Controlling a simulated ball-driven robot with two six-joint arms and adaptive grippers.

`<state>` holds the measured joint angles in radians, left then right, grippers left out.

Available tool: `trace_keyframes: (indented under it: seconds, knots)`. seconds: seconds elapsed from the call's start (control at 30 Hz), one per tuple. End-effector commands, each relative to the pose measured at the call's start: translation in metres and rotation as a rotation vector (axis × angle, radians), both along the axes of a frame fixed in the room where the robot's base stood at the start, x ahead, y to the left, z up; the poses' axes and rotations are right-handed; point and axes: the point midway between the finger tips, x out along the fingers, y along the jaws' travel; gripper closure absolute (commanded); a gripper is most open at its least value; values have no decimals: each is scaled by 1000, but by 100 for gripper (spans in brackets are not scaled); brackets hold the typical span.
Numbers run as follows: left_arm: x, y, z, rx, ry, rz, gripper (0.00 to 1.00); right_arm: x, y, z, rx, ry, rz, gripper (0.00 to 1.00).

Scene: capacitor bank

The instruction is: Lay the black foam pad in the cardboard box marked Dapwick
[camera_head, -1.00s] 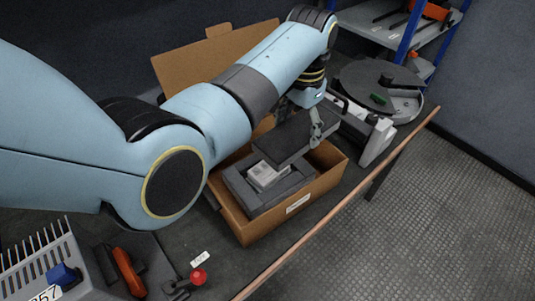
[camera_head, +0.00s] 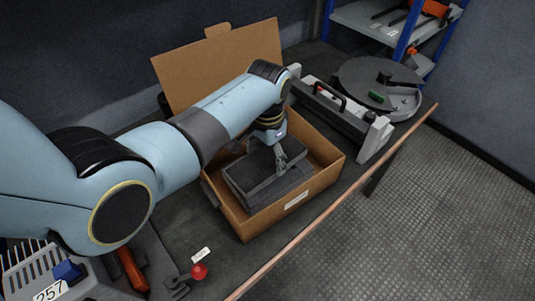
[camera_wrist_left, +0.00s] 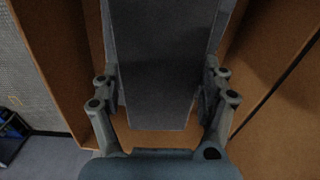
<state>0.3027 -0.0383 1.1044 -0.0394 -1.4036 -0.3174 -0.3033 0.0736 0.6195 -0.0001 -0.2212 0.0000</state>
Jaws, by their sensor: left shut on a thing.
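The cardboard box (camera_head: 325,178) stands open on the bench with its lid flap raised at the back. A white label is on its front wall, too small to read. The black foam pad (camera_head: 248,170) is inside the box, lying over a grey foam insert (camera_head: 262,203). My left gripper (camera_head: 281,160) reaches down into the box and is shut on the pad. In the left wrist view the pad (camera_wrist_left: 160,75) sits between both fingers, with brown box walls on either side. The white item seen earlier is now hidden. My right gripper is not in view.
A grey case with a black handle (camera_head: 345,115) stands close to the right of the box. A round dark plate (camera_head: 378,82) is behind it. A red knob (camera_head: 199,271) and a grey rack (camera_head: 45,275) are at the front left.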

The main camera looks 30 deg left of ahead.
Motion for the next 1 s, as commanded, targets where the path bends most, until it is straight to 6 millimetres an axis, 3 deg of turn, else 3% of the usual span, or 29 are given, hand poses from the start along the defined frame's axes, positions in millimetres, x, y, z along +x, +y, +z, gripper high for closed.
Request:
trace_keyframes:
  seconds: [0.07,0.1,0.27,0.53,0.67,1.0]
  knots:
    - [0,0,-2,0,0,0,46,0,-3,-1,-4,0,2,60]
    - [0,0,-3,0,0,0,22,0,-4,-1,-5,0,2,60]
    - [0,0,-2,0,0,0,1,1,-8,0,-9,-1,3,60]
    - [0,0,-2,0,0,0,0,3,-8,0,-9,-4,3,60]
    - [1,0,8,0,-1,0,0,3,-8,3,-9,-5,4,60]
    - [1,-1,80,0,-4,0,0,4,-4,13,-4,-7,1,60]
